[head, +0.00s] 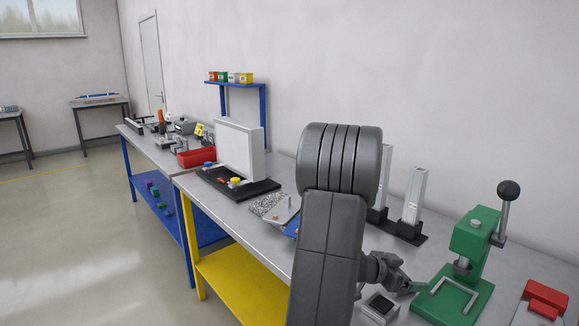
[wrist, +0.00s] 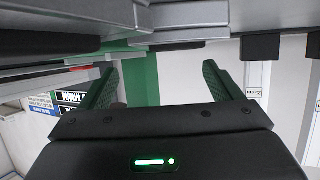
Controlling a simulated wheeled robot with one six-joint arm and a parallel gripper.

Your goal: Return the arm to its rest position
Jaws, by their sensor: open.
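My gripper (head: 408,285) is low over the front right part of the workbench (head: 335,268), just left of the green press (head: 471,240). My grey arm rises in front of the bench and hides part of it. In the wrist view my gripper (wrist: 162,84) shows two green fingers spread apart, with nothing visibly held between them. Part of the green press (wrist: 142,78) shows behind the gap. I cannot tell whether a fingertip touches the press.
A small dark square block (head: 380,306) sits below the gripper. Two upright profiles (head: 413,195) stand behind it. Red blocks (head: 545,297) lie at the right edge. A white panel (head: 240,150) and a red bin (head: 197,157) are farther left. The floor at left is clear.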

